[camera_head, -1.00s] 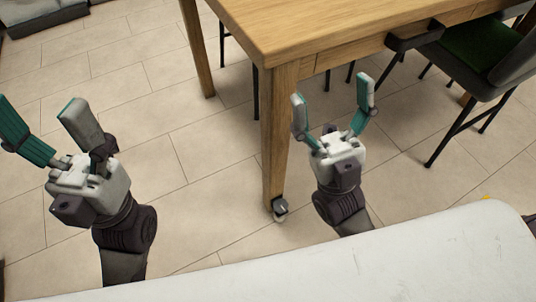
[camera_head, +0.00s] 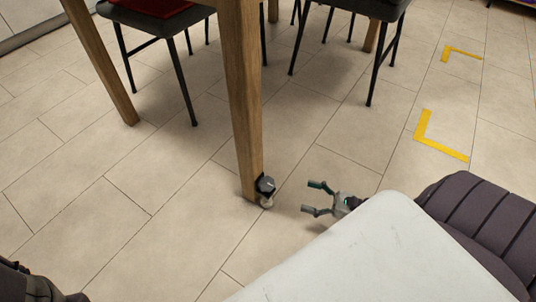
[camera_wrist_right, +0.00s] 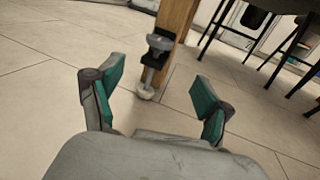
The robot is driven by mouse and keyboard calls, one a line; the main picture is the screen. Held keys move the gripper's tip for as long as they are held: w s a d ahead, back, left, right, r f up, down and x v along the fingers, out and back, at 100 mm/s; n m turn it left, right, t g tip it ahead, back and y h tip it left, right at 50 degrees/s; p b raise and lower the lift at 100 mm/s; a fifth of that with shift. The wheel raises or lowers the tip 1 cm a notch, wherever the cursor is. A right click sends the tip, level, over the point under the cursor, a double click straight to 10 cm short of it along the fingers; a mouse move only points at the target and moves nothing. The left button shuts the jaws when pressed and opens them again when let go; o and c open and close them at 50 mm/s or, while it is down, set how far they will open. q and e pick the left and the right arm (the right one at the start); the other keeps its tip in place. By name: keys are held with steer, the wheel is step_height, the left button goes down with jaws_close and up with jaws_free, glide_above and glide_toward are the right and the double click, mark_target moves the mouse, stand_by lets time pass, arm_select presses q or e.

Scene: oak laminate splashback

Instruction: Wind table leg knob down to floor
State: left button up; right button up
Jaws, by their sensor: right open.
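The wooden table leg (camera_head: 243,100) stands upright in the middle of the head view. The knob (camera_head: 265,185) is a dark grey round piece on a bracket at the leg's lower end, with a pale foot (camera_head: 267,201) below it close to the floor. In the right wrist view the knob (camera_wrist_right: 159,43) sits on a threaded stem above the foot (camera_wrist_right: 145,92). My right gripper (camera_head: 314,197) is open and empty, low over the floor to the right of the knob and apart from it. The knob lies ahead, between its spread fingers (camera_wrist_right: 155,95). My left gripper is out of view.
Chairs with dark legs (camera_head: 185,85) stand under and behind the table. Another table leg (camera_head: 100,62) is at the back left. Yellow floor marks (camera_head: 437,140) lie on the right. The tiles left of the leg are clear.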

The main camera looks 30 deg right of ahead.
mark_target(268, 183)
steer(key=b+x, duration=0.4)
steer(key=x, duration=0.8)
steer(key=shift+a, duration=0.15)
steer(key=shift+w+a+b, duration=0.3)
steer(key=shift+w+a, duration=0.05)
steer(key=shift+w, duration=0.15)
